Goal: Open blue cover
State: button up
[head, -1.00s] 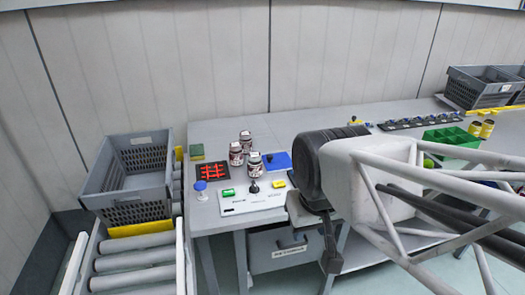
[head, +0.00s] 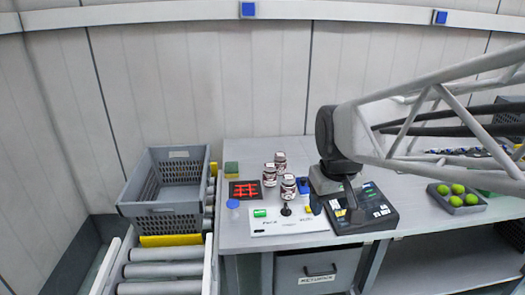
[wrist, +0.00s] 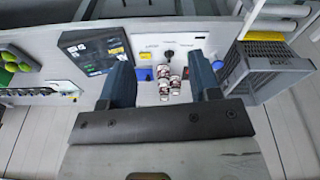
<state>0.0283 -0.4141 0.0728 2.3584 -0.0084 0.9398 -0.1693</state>
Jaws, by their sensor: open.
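A blue flat piece (head: 303,186) lies on the table beside the jars, partly hidden by my gripper. It also shows in the wrist view (wrist: 145,73), just right of one finger. A round blue cap (head: 233,204) stands at the left of the white control panel (head: 290,226). I cannot tell which of these is the blue cover. My gripper (head: 333,200) is above the table, at the right end of the white panel and by the black device. In the wrist view my gripper (wrist: 162,68) has its two dark fingers wide apart, with nothing held between them.
Several red-and-white jars (head: 280,173) stand behind the panel. A black button device (head: 372,212) lies at its right. A red-and-black square (head: 245,190) is at the left. A grey crate (head: 165,209) sits on rollers. A tray of green balls (head: 470,207) is at the right.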

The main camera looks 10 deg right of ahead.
jog(key=w+d+n, duration=0.1)
jog(key=w+n, duration=0.1)
jog(key=w, duration=1)
jog(key=n+g, duration=0.2)
jog(key=n, duration=0.3)
send_over(304, 178)
jog(key=f, duration=1.7)
jog(key=shift+s+a+f, duration=0.15)
jog(key=shift+s+f, duration=0.2)
jog(key=shift+w+f, duration=0.2)
jog(key=shift+f, duration=0.05)
jog(key=shift+f, duration=0.1)
jog(key=shift+f, duration=3.8)
grip_shut()
